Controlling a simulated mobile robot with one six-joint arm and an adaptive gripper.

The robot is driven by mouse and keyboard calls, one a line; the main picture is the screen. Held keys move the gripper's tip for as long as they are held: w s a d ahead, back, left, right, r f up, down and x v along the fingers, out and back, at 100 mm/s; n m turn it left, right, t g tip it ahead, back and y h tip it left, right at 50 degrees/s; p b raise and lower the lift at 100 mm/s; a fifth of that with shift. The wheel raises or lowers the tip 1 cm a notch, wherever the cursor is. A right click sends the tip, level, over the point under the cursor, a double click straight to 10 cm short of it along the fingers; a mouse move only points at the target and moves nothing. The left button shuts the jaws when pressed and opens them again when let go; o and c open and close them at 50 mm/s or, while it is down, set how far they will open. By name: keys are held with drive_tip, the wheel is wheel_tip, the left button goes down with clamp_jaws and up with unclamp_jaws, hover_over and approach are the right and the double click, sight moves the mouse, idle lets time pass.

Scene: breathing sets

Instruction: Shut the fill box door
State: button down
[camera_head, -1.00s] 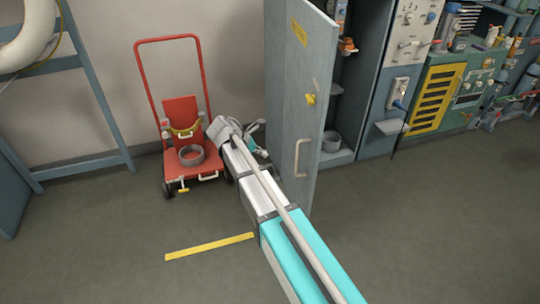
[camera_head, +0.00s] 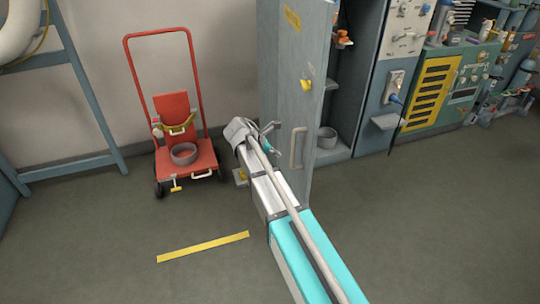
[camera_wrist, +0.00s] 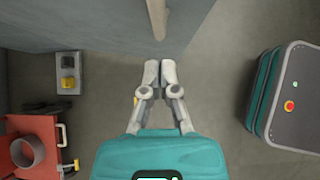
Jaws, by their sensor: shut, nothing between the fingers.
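The fill box door (camera_head: 285,110) is a tall grey-blue panel standing wide open in the head view. It has a pale vertical handle (camera_head: 298,148) and a yellow knob (camera_head: 305,85). The open fill box (camera_head: 345,100) is behind it to the right. My gripper (camera_head: 270,130) is left of the handle, on the outer side of the door. In the wrist view my gripper (camera_wrist: 160,72) is shut and empty. The door (camera_wrist: 100,28) fills the upper part there, and its handle (camera_wrist: 157,18) is ahead of the fingertips. I cannot tell whether the fingers touch the door.
A red cart (camera_head: 185,155) with a grey ring (camera_head: 184,153) stands at the left. A small box with yellow parts (camera_wrist: 68,72) is on the floor near the door. A control panel (camera_head: 440,90) is at the right.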

drive_tip(key=shift+w+d+r, duration=0.1)
drive_tip(key=shift+w+d, duration=0.15)
drive_tip(key=shift+d, duration=0.65)
drive_tip(key=shift+w+d, duration=0.2)
drive_tip(key=shift+d, duration=0.65)
